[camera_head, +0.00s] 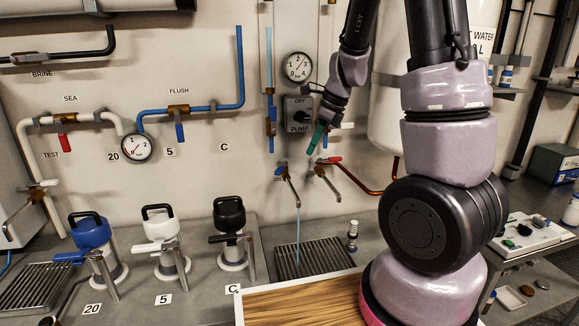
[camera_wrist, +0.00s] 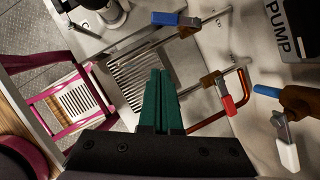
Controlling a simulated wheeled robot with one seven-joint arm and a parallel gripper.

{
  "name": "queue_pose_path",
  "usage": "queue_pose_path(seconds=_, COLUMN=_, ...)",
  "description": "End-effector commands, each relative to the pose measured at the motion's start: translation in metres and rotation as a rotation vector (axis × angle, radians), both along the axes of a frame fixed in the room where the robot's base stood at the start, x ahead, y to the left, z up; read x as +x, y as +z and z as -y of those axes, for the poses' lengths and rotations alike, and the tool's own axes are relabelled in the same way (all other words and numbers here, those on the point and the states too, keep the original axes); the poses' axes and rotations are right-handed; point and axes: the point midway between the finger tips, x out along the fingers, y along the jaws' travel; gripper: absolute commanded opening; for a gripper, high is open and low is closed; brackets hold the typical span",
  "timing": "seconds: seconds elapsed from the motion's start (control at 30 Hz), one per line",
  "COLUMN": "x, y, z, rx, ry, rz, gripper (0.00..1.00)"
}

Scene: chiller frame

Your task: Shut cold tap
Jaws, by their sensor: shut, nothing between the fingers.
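The cold tap has a blue lever (camera_head: 280,169) and sits on the wall above the sink. A thin stream of water (camera_head: 298,235) falls from its spout to the drain grate (camera_head: 312,258). The blue lever also shows at the top of the wrist view (camera_wrist: 166,18). The hot tap, with a red lever (camera_head: 331,160), is just to its right; its red lever also shows in the wrist view (camera_wrist: 229,106). My gripper (camera_head: 317,139) is shut and empty, its green fingers pointing down above the two taps, apart from the blue lever. The fingers fill the middle of the wrist view (camera_wrist: 160,100).
A pump switch (camera_head: 299,115) and a gauge (camera_head: 298,67) are on the wall above the taps. A white-handled valve (camera_wrist: 287,153) is near my gripper at right. A wooden board (camera_head: 300,303) lies in front of the drain. Blue, white and black-topped canisters stand left.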

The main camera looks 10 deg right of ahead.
Motion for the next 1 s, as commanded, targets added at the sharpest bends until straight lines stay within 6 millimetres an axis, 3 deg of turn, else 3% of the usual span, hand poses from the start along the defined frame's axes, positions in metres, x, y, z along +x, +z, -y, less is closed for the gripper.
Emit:
queue_pose_path(seconds=0.37, x=0.014, y=-0.076, z=-0.025, rx=-0.003, ry=0.003, rz=-0.005, gripper=0.00)
queue_pose_path(seconds=0.6, x=0.032, y=-0.073, z=-0.053, rx=-0.003, ry=0.008, rz=0.001, gripper=0.00)
queue_pose_path(seconds=1.0, x=0.036, y=-0.072, z=-0.059, rx=-0.002, ry=0.006, rz=0.001, gripper=0.00)
